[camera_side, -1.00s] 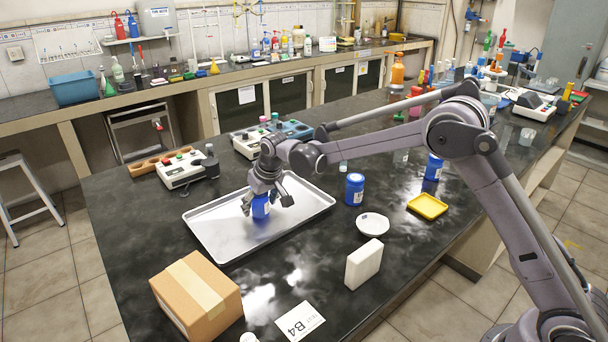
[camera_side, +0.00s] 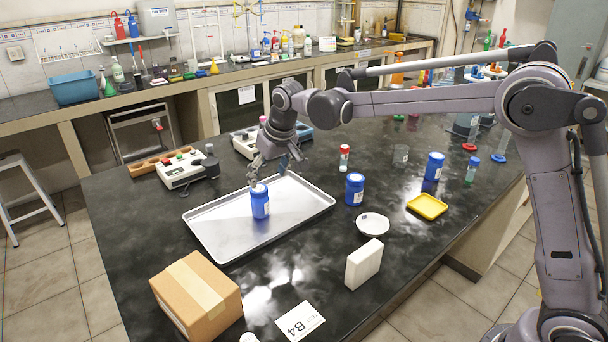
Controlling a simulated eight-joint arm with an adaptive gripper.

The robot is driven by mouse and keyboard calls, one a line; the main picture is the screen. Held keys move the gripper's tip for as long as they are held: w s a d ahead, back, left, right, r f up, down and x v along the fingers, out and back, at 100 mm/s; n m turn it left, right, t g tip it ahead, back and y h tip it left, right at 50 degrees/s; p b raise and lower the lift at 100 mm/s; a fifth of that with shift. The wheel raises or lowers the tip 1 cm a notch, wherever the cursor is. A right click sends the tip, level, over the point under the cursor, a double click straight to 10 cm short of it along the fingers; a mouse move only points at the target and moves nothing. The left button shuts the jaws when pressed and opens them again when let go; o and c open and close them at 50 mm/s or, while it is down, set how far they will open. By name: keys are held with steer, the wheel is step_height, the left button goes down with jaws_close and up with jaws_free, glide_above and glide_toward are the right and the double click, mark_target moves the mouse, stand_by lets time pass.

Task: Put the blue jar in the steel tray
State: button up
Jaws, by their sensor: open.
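Two similar blue jars stand on the black bench right of the tray: one close by (camera_side: 355,189) and one farther back (camera_side: 434,167).
A white dish (camera_side: 373,225), a yellow tray (camera_side: 428,206), a white block (camera_side: 364,264) and a red-capped vial (camera_side: 344,157) stand right of the tray. A cardboard box (camera_side: 197,298) is in front. Instruments (camera_side: 187,168) stand behind it. Bare bench lies between tray and box.

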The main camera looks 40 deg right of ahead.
steer(key=s+d+r+t, duration=0.15)
steer(key=s+d, duration=0.25)
steer(key=s, duration=0.7)
steer(key=s+d+r, duration=0.2)
steer(key=s+d, duration=0.1)
steer(key=s, duration=0.8)
steer(key=s+d+f+t, duration=0.1)
steer(key=s+f, duration=0.3)
steer(key=s, duration=0.4)
steer(key=shift+s+d+f, duration=0.2)
steer(key=shift+s+d, duration=0.1)
steer(key=shift+d, duration=0.1)
